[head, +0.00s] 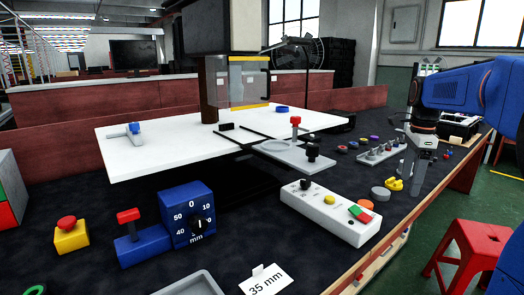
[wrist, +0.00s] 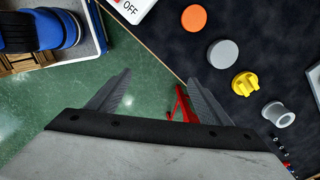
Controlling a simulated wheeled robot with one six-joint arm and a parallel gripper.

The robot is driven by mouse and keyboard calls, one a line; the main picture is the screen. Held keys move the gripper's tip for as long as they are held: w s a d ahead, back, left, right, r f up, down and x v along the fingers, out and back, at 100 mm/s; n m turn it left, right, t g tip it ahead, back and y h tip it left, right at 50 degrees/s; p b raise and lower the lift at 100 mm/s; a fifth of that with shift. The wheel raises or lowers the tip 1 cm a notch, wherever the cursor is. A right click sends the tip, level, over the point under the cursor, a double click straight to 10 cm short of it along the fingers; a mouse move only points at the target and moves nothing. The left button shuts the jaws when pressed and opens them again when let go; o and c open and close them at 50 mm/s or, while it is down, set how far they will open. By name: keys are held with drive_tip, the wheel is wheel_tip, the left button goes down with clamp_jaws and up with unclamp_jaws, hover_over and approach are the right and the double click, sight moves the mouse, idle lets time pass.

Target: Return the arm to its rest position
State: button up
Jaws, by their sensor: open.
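My arm, blue and dark grey, comes in from the right in the head view. My gripper (head: 416,183) points down over the right edge of the dark table (head: 130,253). In the wrist view my gripper (wrist: 158,92) has its two fingers spread wide apart. Nothing is between them but the green floor and part of a red stool below. The gripper is open and empty, touching nothing that I can see.
Close to the gripper on the table are a yellow knob (head: 394,184), a grey disc (head: 381,194) and an orange disc (head: 366,204). A white control box (head: 320,213) stands left of them. A red stool (head: 474,248) is on the floor at right.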

drive_tip(key=s+a+f+n+t, duration=0.1)
drive_tip(key=s+a+f+n, duration=0.1)
drive_tip(key=s+a+n, duration=0.45)
drive_tip(key=s+a+f+n+t, duration=0.15)
drive_tip(key=s+a+n, duration=0.25)
drive_tip(key=s, duration=0.5)
drive_tip(key=s+a+f+n+t, duration=0.1)
drive_tip(key=s+a+f+n, duration=0.1)
drive_tip(key=s+f+n, duration=0.3)
drive_tip(key=s+a+f+n+t, duration=0.1)
drive_tip(key=s+a+f+n, duration=0.2)
drive_tip(key=s, duration=0.6)
wheel_tip(320, 180, down, 3)
drive_tip(key=n, duration=0.3)
drive_tip(key=shift+s+a+r, duration=0.15)
drive_tip(key=shift+s, duration=0.1)
